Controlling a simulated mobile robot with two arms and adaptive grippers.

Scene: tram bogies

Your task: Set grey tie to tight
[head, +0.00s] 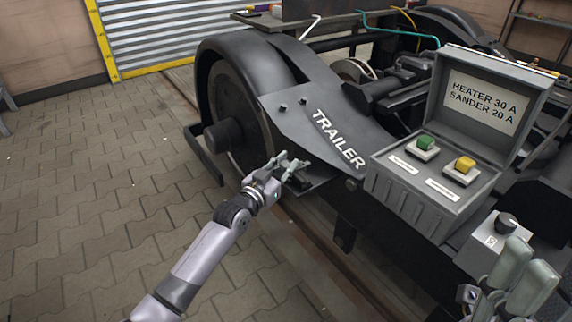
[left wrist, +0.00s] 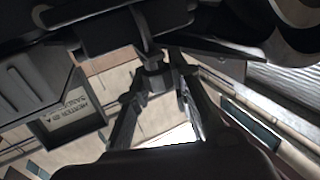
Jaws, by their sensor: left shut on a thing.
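My left gripper (head: 288,165) is at the near edge of the black bogie, just below the plate marked TRAILER. In the left wrist view its two fingers (left wrist: 158,88) come together on a small dark grey piece (left wrist: 154,68), which I take for the grey tie. The fingers hide part of this piece, and its tight or loose setting cannot be read. My right gripper (head: 518,275) shows at the lower right, in front of the bogie; whether its fingers are closed is unclear.
An open grey box (head: 395,200) with a green button (head: 425,142) and a yellow button (head: 464,164) stands on the bogie. A dark knob (head: 506,223) sits on a small grey box near my right gripper. The paved floor (head: 90,200) at left is clear.

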